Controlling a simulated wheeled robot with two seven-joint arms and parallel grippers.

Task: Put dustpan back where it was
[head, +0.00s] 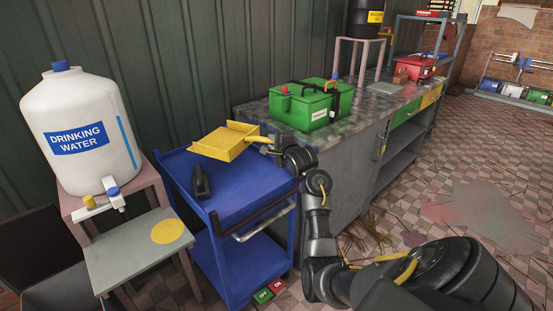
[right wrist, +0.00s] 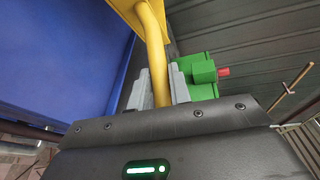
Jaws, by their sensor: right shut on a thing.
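The yellow dustpan (head: 224,142) is held above the top of the blue cart (head: 246,204), over its far edge, with its handle toward the right. My right gripper (head: 270,148) is shut on the handle. In the right wrist view, the yellow handle (right wrist: 156,60) passes between the two grey fingers of the right gripper (right wrist: 158,88). The pan looks apart from the cart top, though the exact gap is hard to tell. My left gripper is not in view.
A dark brush-like object (head: 202,182) stands on the cart top. A green box (head: 312,106) sits on the workbench (head: 345,135) to the right. A water jug (head: 85,125) on a stand is at the left. The cart's front part is clear.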

